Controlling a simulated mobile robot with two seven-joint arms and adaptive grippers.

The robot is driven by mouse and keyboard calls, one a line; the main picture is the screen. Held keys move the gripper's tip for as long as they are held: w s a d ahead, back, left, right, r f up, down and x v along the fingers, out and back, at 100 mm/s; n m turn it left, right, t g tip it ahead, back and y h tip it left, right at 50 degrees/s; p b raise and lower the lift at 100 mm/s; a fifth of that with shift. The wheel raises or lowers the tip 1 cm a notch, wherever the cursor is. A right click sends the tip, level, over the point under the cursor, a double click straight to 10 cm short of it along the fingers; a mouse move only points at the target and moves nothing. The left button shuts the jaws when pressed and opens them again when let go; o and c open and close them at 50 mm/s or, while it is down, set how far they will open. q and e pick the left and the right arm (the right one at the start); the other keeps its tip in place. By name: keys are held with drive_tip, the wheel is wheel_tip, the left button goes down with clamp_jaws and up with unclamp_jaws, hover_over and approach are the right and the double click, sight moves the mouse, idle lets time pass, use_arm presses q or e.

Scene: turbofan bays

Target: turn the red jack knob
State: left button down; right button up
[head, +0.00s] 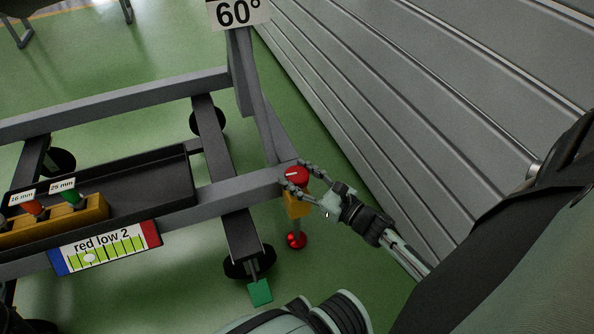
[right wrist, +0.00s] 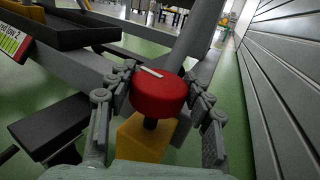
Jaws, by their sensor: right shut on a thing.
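The red jack knob (head: 295,174) sits on top of a yellow jack body (head: 297,205) at the corner of the grey stand frame. A white line marks the knob's top. My right gripper (head: 301,178) reaches in from the right, with one finger on each side of the knob. In the right wrist view the red knob (right wrist: 159,94) is between the two fingers, and the yellow block (right wrist: 140,140) is below it. The fingers are shut on the knob. My left gripper is not in view.
A sign reading "red low 2" (head: 104,246) with a scale hangs on the frame. A black tray (head: 150,178) holds a yellow rack. A green pedal-like plate (head: 260,292) is near a caster. A grey slatted wall (head: 430,110) stands close on the right.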

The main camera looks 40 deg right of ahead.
sight(304, 183)
drive_tip(key=shift+m+t+h, duration=0.3)
drive_tip(key=shift+m+h, duration=0.9)
drive_tip(key=shift+h, duration=0.7)
drive_tip(key=shift+h, duration=0.3)
drive_tip(key=o, duration=1.2)
drive_tip(key=shift+s, duration=3.8)
